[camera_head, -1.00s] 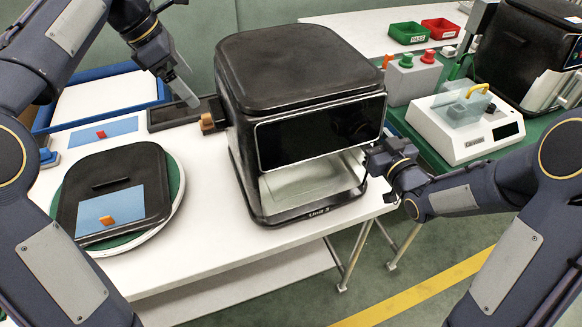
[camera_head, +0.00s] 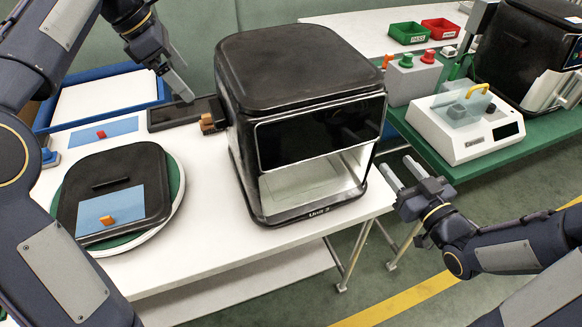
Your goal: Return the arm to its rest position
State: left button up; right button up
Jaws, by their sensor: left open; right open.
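My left gripper (camera_head: 177,84) is open and empty above the black tray at the back of the white table, left of the black fryer unit (camera_head: 300,70). My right gripper (camera_head: 396,176) is open and empty in front of the unit's right front corner, near the table's right edge. Its two light fingers point up and left, apart from the unit. The unit's front opening shows a pale, empty-looking interior under the dark panel.
A round turntable (camera_head: 178,205) holds a black lid-like panel (camera_head: 115,160). A black tray (camera_head: 165,118) and blue-rimmed tray (camera_head: 42,122) lie behind. A white device (camera_head: 465,145) and grey button box (camera_head: 408,82) stand on the green table at right. Floor between tables is clear.

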dwell(0.5)
pick_arm(q)
jog(key=s+a+f+m+t, duration=0.1)
jog(key=s+f+m, duration=0.1)
jog(key=s+m, duration=0.45)
jog(key=s+a+f+m+t, duration=0.15)
jog(key=s+m, duration=0.25)
jog(key=s, duration=0.5)
pick_arm(e)
jog(key=s+d+m+g+h, duration=0.5)
jog(key=d+h, duration=0.1)
pick_arm(q)
jog(key=s+d+f+m+t, duration=0.1)
jog(key=s+d+f+m, duration=0.3)
jog(key=s+f+m, duration=0.6)
jog(key=s+f, duration=0.4)
jog(key=shift+t, duration=0.35)
pick_arm(e)
jog(key=s+a+g+y, duration=0.1)
jog(key=s+a+g, duration=0.2)
jog(key=s, duration=0.4)
jog(key=s+a+m+g+y, duration=0.1)
jog(key=s+a+g+y, duration=0.1)
jog(key=s, duration=0.6)
jog(key=a+g, duration=0.1)
jog(key=a, duration=0.1)
jog(key=shift+s+a+f, duration=0.2)
jog(key=shift+a, duration=0.2)
